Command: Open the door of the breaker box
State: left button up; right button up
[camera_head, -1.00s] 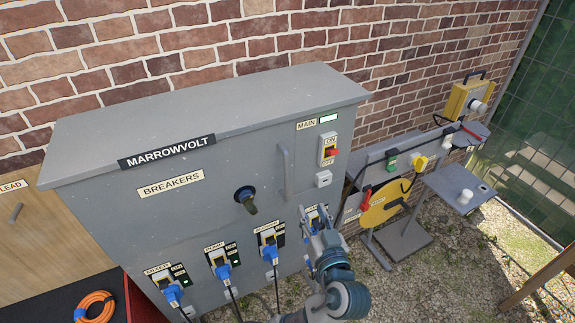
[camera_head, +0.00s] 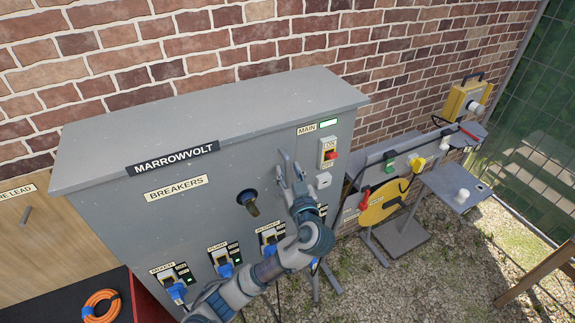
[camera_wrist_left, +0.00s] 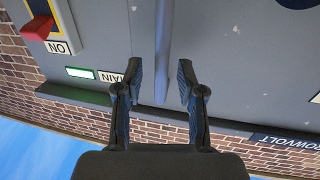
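The grey breaker box (camera_head: 190,205) stands against the brick wall. Its front door carries a "BREAKERS" label, a dark rotary knob (camera_head: 248,202) and a vertical bar handle near the right side. The door looks closed. My left gripper (camera_head: 291,170) is in front of the handle and hides most of it in the head view. In the left wrist view the handle (camera_wrist_left: 162,45) runs between the two spread fingers of the left gripper (camera_wrist_left: 160,80), with a gap on each side. The left gripper is open. My right gripper is not in view.
A red main switch (camera_head: 329,155) sits right of the handle; it also shows in the left wrist view (camera_wrist_left: 38,27). Several sockets with blue plugs (camera_head: 226,270) line the lower front. An orange cable coil (camera_head: 101,306) lies lower left.

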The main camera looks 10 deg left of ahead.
pick_arm(q)
jog(key=shift+x, duration=0.75)
grip_shut()
jog(key=shift+s, duration=0.1)
